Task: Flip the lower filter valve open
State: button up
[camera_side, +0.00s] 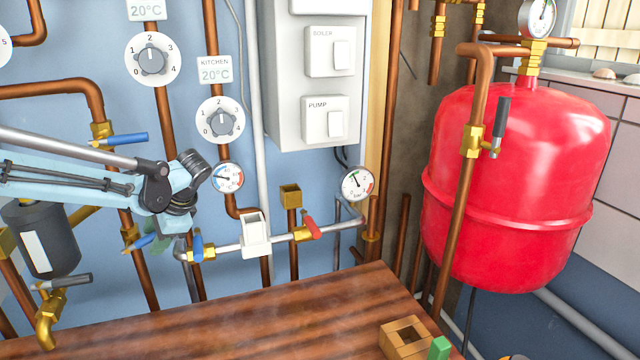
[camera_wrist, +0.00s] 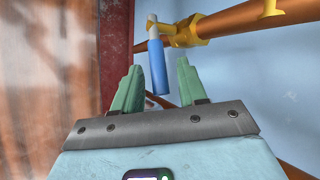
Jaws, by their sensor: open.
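The lower filter valve, with a brass body (camera_side: 130,235) and a blue lever (camera_side: 140,243), sits on the copper pipe right of the dark grey filter (camera_side: 42,240). Its lever sticks out sideways, across the pipe. In the wrist view the blue lever (camera_wrist: 158,68) lies between the green fingertips of my gripper (camera_wrist: 159,68), with a gap on both sides. The brass body (camera_wrist: 187,33) is just beyond the tips. My gripper is open and holds nothing. In the side view its fingers are mostly hidden under my wrist.
Another blue-lever valve (camera_side: 124,139) sits higher on the same pipe. A blue lever (camera_side: 198,246) and a red lever (camera_side: 312,228) are to the right. A grey-lever valve (camera_side: 62,283) is below the filter. The wooden top (camera_side: 230,315) is in front.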

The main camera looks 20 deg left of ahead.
jog(key=shift+a+f, duration=0.1)
jog(key=shift+f, duration=0.05)
grip_shut()
dwell(0.4)
jog(key=shift+s+a+r+n+t+h, duration=0.15)
jog(key=shift+r+t+h, duration=0.2)
jog(key=shift+t+h, duration=0.2)
jog(key=shift+s+a+r+n+t+h, duration=0.2)
jog(key=shift+r+t+h, duration=0.25)
jog(key=shift+h, duration=0.15)
jog(key=shift+s+a+r+n+t+h, duration=0.15)
jog(key=shift+r+t+h, duration=0.15)
jog(key=shift+t+h, duration=0.25)
grip_release()
jog(key=shift+d+r, duration=0.1)
